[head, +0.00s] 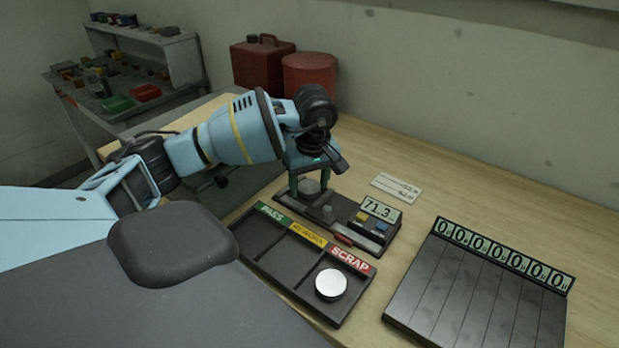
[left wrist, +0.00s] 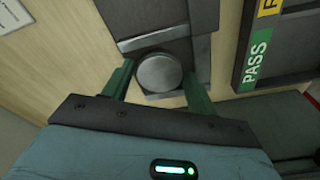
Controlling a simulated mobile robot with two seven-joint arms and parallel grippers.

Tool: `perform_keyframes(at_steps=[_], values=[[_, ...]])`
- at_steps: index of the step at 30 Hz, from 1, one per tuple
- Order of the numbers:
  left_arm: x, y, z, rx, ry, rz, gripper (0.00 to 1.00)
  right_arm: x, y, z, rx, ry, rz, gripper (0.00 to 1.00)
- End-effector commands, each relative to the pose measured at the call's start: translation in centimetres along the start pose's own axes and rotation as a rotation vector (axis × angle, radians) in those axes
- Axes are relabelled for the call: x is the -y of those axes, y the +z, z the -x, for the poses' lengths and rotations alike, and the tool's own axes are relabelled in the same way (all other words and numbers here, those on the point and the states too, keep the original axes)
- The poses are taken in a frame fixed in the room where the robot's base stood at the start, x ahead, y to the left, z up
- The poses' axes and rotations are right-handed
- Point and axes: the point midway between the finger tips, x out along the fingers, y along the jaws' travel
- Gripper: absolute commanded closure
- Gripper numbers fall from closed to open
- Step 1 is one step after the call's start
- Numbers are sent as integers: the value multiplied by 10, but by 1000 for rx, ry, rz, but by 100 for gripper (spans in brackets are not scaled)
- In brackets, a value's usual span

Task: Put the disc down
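A grey metal disc (head: 311,187) sits at the rear of the dark measuring device (head: 350,240), below my left gripper (head: 309,186). In the left wrist view the disc (left wrist: 160,72) lies between the two green fingers of my left gripper (left wrist: 158,82). The fingers are apart, with narrow gaps beside the disc, so the gripper looks open around it. Another, brighter disc (head: 331,284) lies in the SCRAP compartment of the sorting tray (head: 282,277). The tray's other two compartments, PASS and a yellow-labelled one, look empty. My right gripper is not in view.
The device's display (head: 379,209) reads 71.3. A white card (head: 397,187) lies behind it. A slatted dark panel (head: 470,295) with a row of zeros is at right. A red can (head: 262,65) and red drum (head: 309,75) stand at the back. Bare wood lies right of the device.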

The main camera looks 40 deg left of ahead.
Motion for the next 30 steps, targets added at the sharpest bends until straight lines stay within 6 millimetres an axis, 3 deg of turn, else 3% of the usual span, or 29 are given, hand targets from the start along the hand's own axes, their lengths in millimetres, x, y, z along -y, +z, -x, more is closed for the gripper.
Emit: perform_keyframes(at_steps=[8,21,24,30], values=[[-1,-1,14,0,4,0,42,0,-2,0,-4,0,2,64],[-1,0,96,0,4,-1,42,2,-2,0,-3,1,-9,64],[0,-1,113,-2,6,1,42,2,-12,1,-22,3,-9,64],[0,-1,124,-1,3,1,42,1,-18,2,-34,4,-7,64]])
